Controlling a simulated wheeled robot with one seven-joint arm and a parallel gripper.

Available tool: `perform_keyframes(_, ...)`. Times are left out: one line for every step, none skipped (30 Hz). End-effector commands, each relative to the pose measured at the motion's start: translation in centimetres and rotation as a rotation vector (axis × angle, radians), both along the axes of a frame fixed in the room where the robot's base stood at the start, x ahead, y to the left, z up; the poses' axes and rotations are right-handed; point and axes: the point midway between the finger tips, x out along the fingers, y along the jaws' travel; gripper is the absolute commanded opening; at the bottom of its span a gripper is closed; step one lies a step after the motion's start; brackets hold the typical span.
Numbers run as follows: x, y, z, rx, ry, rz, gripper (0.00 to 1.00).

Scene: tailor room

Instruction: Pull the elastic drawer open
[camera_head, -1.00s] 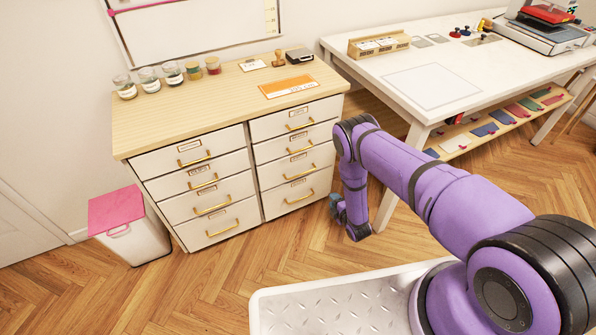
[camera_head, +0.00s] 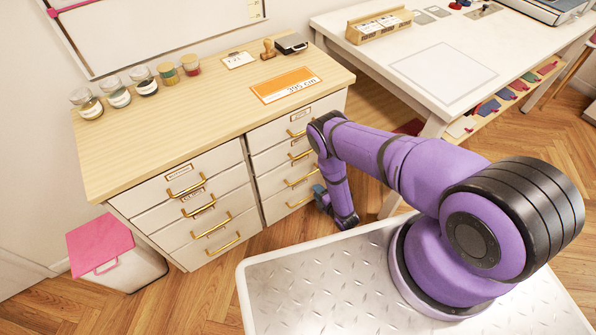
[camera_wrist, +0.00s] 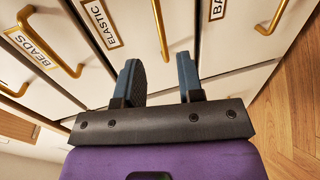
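The elastic drawer (camera_wrist: 135,22) has a white front, a label reading ELASTIC and a gold bar handle (camera_wrist: 161,32) in the wrist view. In the head view it appears to be the third drawer down in the cabinet's right column, with its handle (camera_head: 302,179) visible. It looks shut. My gripper (camera_wrist: 160,78) is open, with two blue fingers apart and nothing between them. The near end of the elastic handle lies just beyond the gap between the fingertips; I cannot tell the exact distance. In the head view my gripper (camera_head: 319,194) is low beside the right column.
The beads drawer's handle (camera_wrist: 52,45) and the drawer labelled BA (camera_wrist: 232,38) flank it; that label is cut off. Jars and an orange card (camera_head: 287,85) sit on the cabinet top (camera_head: 200,125). A white table (camera_head: 395,40) stands right. A pink-lidded bin (camera_head: 98,248) stands left.

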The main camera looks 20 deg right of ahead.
Motion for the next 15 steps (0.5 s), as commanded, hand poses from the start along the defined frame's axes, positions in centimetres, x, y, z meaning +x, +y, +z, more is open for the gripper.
perform_keyframes(0.2, 0.1, -0.1, 0.0, -0.001, 0.0, 0.35)
perform_keyframes(0.4, 0.1, -0.1, 0.0, -0.001, 0.0, 0.35)
perform_keyframes(0.7, 0.2, -0.2, 0.001, -0.002, 0.0, 0.35)
perform_keyframes(1.0, 0.3, -0.2, 0.001, -0.002, 0.0, 0.35)
perform_keyframes(1.4, 0.5, -0.3, 0.001, -0.003, 0.0, 0.35)
perform_keyframes(2.0, 0.7, -0.4, 0.001, -0.003, 0.0, 0.35)
perform_keyframes(2.5, 0.8, -0.5, 0.001, -0.004, -0.001, 0.35)
perform_keyframes(3.0, 1.0, -0.6, 0.001, -0.004, -0.001, 0.35)
perform_keyframes(3.6, 1.2, -0.7, 0.001, -0.004, -0.001, 0.35)
perform_keyframes(4.2, 1.4, -0.8, 0.001, -0.004, -0.001, 0.35)
perform_keyframes(4.7, 1.5, -0.9, 0.001, -0.004, -0.001, 0.35)
perform_keyframes(5.4, 1.7, -1.1, 0.001, -0.004, -0.001, 0.35)
perform_keyframes(5.8, 1.9, -1.2, 0.001, -0.004, 0.0, 0.35)
perform_keyframes(6.3, 2.0, -1.3, 0.001, -0.004, 0.0, 0.35)
perform_keyframes(6.9, 2.2, -1.5, 0.001, -0.003, 0.0, 0.35)
